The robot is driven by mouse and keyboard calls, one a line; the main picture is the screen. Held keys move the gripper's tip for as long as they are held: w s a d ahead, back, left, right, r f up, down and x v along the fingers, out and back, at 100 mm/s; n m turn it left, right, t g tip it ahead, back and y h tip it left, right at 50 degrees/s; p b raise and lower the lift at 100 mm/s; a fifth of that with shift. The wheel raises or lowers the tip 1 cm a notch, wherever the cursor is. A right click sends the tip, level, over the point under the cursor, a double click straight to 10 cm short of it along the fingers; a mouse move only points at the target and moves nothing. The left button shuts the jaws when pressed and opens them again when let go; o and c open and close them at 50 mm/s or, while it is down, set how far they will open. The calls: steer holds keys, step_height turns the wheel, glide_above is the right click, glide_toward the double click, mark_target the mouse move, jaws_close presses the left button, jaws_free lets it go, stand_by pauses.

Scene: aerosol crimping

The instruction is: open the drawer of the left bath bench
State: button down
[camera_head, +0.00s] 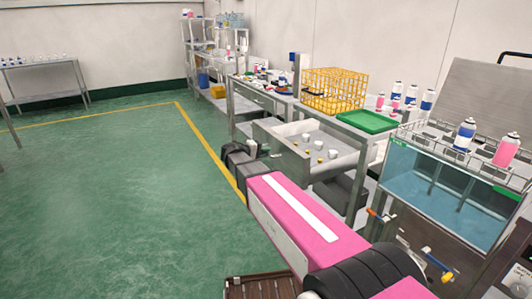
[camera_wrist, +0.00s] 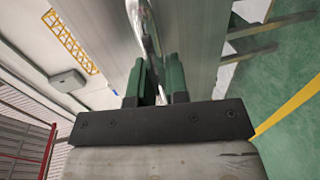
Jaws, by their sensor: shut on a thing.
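The drawer (camera_head: 290,157) of the bench under the yellow crate stands pulled out in the head view. Several small white caps and brass-coloured pieces lie in it. The wrist end of my arm is at the drawer's front; its fingertips are hidden in the head view. In the wrist view my gripper (camera_wrist: 159,82) has its green fingers closed around a thin shiny handle (camera_wrist: 147,30) on a grey metal front (camera_wrist: 190,45). How far the handle reaches between the fingers is partly hidden.
On the bench stand a yellow crate (camera_head: 333,90) and a green tray (camera_head: 367,121). A water bath (camera_head: 440,190) with spray cans above it is at right. Another bench with a drawer (camera_head: 254,96) stands farther back. The green floor (camera_head: 110,200) at left is clear.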

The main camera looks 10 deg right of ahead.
steer(key=c, duration=1.1)
jaws_free()
steer(key=shift+c, duration=0.2)
steer(key=shift+a, duration=0.15)
steer(key=v, duration=1)
steer(key=shift+a, duration=0.25)
steer(key=s+d+f+m+g+y, duration=0.2)
steer(key=s+d+f+y, duration=0.4)
steer(key=s+f, duration=0.4)
steer(key=s+d+f+m+g+y, duration=0.2)
steer(key=s+d+f+g+y, duration=0.1)
steer(key=s+d+f+y, duration=0.4)
steer(key=s+f+y, duration=0.1)
steer(key=s+f, duration=0.2)
steer(key=shift+s+f+y, duration=0.15)
steer(key=shift+f+y, duration=0.15)
steer(key=shift+f, duration=0.1)
